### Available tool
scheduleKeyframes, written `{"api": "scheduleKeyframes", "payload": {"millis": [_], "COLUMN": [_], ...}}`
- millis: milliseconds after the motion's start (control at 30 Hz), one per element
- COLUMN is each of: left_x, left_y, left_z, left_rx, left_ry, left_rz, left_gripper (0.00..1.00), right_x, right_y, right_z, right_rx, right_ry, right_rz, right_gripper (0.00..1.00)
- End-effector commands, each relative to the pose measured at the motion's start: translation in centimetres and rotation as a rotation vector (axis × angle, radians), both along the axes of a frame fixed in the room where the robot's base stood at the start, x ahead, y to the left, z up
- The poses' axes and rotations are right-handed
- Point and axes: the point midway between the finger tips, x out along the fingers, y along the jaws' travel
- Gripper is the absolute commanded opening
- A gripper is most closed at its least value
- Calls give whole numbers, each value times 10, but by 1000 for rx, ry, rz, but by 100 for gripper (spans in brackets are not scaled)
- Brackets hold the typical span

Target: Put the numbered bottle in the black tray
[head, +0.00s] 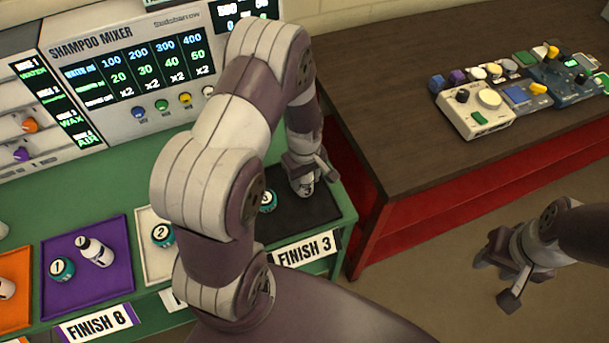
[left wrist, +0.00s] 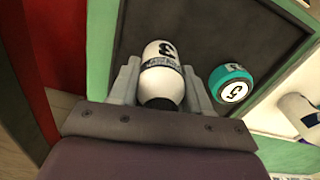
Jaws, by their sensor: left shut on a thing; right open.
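The numbered bottle (left wrist: 162,72) is white with a black cap and a dark 3, seen in the left wrist view between my fingers. My left gripper (head: 306,186) is shut on it, over the black tray (head: 318,208); only a small part of the bottle (head: 307,189) shows in the head view. The tray floor (left wrist: 205,30) lies behind the bottle in the wrist view. I cannot tell whether the bottle touches it. A teal numbered pot (left wrist: 232,84) sits at the tray's edge beside the bottle. My right gripper (head: 512,284) is open and empty, above the floor at right.
A purple tray (head: 92,298) holds a teal pot and a white bottle. A white tray (head: 152,268) and an orange tray (head: 14,318) are nearby. The shampoo mixer (head: 130,75) stands behind. A brown table (head: 400,130) with control boxes is to the right.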

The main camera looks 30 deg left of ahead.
Motion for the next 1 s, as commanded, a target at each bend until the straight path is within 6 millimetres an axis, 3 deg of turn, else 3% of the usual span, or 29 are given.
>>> {"api": "scheduleKeyframes", "payload": {"millis": [233, 267, 300, 333, 567, 700, 1000], "left_x": [0, 0, 0, 0, 0, 0, 1], "left_y": [0, 0, 0, 0, 0, 0, 0], "left_z": [-4, -4, -3, -3, -3, 7, 84], "left_rx": [1, 0, 0, 0, 0, 0, 1], "left_ry": [1, 1, 1, 1, 1, -1, -6], "left_rz": [0, 0, 0, 0, 0, 0, 0], "left_gripper": [12, 54, 67, 73, 73, 73, 73], "right_x": [0, 0, 0, 0, 0, 0, 0], "right_y": [0, 0, 0, 0, 0, 0, 0], "right_z": [-3, -2, -2, -2, -2, 0, -5], "right_rx": [0, 0, 0, 0, 0, 0, 0], "right_ry": [0, 0, 0, 0, 0, 0, 0], "right_rz": [0, 0, 0, 0, 0, 0, 0], "right_gripper": [43, 43, 43, 43, 43, 43, 43]}}
